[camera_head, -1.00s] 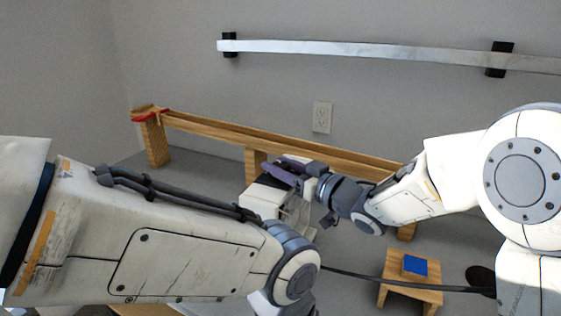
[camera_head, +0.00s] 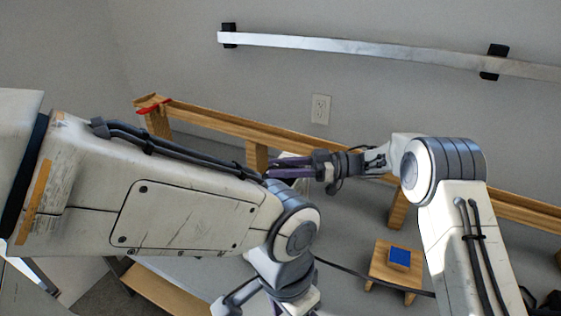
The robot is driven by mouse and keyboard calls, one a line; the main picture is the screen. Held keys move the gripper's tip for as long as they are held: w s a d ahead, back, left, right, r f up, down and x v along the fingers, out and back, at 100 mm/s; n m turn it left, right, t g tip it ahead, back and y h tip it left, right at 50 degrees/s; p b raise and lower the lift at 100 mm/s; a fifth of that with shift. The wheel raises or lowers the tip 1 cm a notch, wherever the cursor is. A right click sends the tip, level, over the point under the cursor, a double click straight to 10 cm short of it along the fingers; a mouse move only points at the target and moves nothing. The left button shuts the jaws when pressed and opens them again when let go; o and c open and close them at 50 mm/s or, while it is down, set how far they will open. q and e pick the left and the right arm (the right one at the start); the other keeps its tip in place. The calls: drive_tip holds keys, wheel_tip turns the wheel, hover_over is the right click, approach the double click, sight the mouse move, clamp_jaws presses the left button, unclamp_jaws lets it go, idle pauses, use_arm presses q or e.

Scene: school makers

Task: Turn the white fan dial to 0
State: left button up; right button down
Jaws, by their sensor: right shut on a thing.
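The white fan (camera_head: 291,157) stands in front of the wooden rail, and only a pale bit of it shows behind my right gripper and my left arm. My right gripper (camera_head: 283,172) has purple fingers pointing left at the fan and is shut on what looks like its dial. The dial itself and its setting are hidden. My left arm crosses the view from the left, in front of the fan. My left gripper hangs low at the bottom edge, and its fingertips are cut off or hidden.
A long wooden rail (camera_head: 210,121) runs along the wall behind the fan. A small wooden stool (camera_head: 382,268) with a blue pad (camera_head: 399,257) stands at lower right, near a dark cable. A wall outlet (camera_head: 320,109) and a metal bar (camera_head: 370,48) are above.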

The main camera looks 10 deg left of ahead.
drive_tip(key=shift+r+n+g+h, duration=0.1)
drive_tip(key=shift+n+g+h, duration=0.4)
drive_tip(key=shift+g, duration=0.4)
drive_tip(key=shift+c, duration=1.7)
unclamp_jaws()
drive_tip(key=shift+a, duration=0.1)
drive_tip(key=b+v, duration=0.1)
drive_tip(key=v, duration=0.9)
drive_tip(key=shift+d+b, duration=0.3)
